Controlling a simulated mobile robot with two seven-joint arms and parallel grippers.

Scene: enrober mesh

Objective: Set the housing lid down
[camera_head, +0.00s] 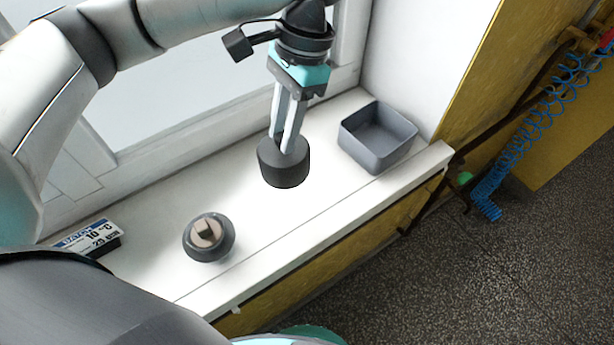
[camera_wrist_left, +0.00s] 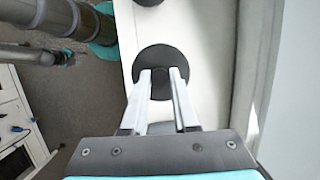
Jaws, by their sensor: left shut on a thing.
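The housing lid (camera_head: 284,168) is a dark grey round cap above the white ledge, near its middle. My left gripper (camera_head: 288,147) points down and is shut on the top of the lid. In the left wrist view the lid (camera_wrist_left: 160,56) shows as a dark disc at the fingertips (camera_wrist_left: 161,74). I cannot tell whether its underside touches the ledge. The round dark housing (camera_head: 208,246) stands apart on the ledge, lower left of the lid, with a brownish part in its open top. My right gripper is not in view.
A grey open bin (camera_head: 378,140) stands on the ledge (camera_head: 330,210), right of the lid, and looks empty. A batch sign (camera_head: 90,238) stands at the left end. The ledge between housing and lid is clear. Its front edge drops to a speckled floor (camera_head: 470,270).

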